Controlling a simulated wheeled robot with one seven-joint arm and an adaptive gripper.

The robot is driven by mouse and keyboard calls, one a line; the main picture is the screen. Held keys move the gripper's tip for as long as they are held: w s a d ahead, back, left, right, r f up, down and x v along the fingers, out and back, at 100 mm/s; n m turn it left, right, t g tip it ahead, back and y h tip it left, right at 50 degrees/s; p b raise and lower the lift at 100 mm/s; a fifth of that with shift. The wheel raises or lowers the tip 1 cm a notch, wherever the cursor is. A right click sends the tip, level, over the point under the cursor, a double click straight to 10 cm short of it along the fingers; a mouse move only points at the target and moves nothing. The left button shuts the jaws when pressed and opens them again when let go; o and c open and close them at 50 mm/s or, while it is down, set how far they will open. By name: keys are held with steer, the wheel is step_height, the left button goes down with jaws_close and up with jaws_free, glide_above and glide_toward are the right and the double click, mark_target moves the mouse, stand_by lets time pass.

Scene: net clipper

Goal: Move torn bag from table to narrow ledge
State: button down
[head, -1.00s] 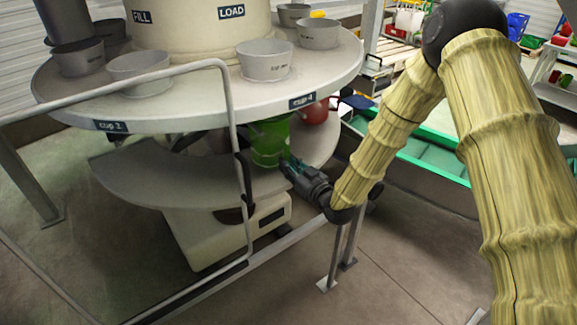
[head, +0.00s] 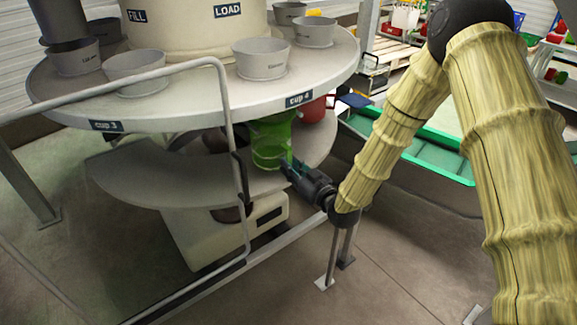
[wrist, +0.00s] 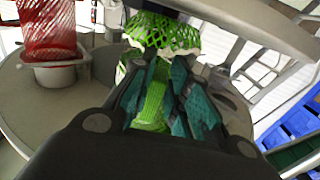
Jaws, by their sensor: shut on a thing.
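A green net bag (head: 270,143) is under the round upper table's edge, above or against the lower curved shelf (head: 150,180) in the head view. I cannot tell whether it touches the shelf. My gripper (head: 287,166) reaches it from the right and is shut on its lower part. In the wrist view, green mesh (wrist: 153,98) lies between the teal finger pads of my gripper (wrist: 165,85), and the bag's open mesh spreads out beyond them. A tear cannot be made out.
A metal rail (head: 232,120) crosses in front. Blue bins (wrist: 300,122) stand to the right.

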steer(key=b+v, duration=0.1)
steer(key=v, duration=1.7)
stand_by(3.1)
steer(key=shift+s+d+r, duration=0.1)
steer(key=shift+s, duration=0.05)
stand_by(0.5)
